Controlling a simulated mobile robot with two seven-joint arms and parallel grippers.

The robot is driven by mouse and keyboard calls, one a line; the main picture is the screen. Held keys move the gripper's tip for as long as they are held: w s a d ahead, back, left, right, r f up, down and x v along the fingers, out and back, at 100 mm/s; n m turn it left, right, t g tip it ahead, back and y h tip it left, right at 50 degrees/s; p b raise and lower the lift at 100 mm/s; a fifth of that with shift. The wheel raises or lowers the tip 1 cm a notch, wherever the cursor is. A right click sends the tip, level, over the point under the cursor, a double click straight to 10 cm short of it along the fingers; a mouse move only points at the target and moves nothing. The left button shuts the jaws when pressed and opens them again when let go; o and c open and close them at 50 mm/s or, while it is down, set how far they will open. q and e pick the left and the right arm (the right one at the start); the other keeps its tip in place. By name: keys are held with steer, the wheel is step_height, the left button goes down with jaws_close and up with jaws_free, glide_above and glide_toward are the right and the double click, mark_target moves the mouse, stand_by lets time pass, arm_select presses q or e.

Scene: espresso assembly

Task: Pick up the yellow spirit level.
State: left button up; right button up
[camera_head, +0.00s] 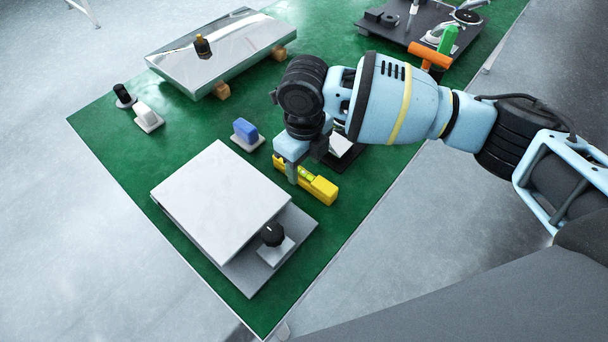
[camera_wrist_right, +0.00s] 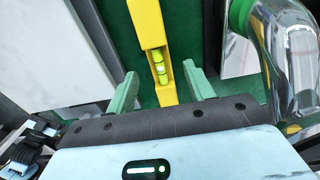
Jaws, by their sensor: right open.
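The yellow spirit level (camera_head: 322,190) lies on the green mat near its right edge, beside a white panel. My right gripper (camera_head: 292,178) is over its far-left part, pointing down, and hides some of it. In the right wrist view the level (camera_wrist_right: 148,22) runs between the two pale green fingers of the open gripper (camera_wrist_right: 161,88), with its green vial showing. My left gripper is not in view.
The white panel (camera_head: 215,195) lies left of the level, with a black knob (camera_head: 273,234) at its near corner. A blue rocker switch (camera_head: 245,130) stands farther back. A shiny metal panel (camera_head: 215,50) rests on wooden blocks. A curved chrome part (camera_wrist_right: 285,50) is close right in the wrist view.

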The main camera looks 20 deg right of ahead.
mark_target(304, 175)
step_height(304, 175, down, 4)
steer(key=shift+r, duration=0.2)
steer(key=shift+c, duration=0.4)
jaws_close()
step_height(304, 175, up, 10)
steer(key=p, duration=0.1)
stand_by(0.6)
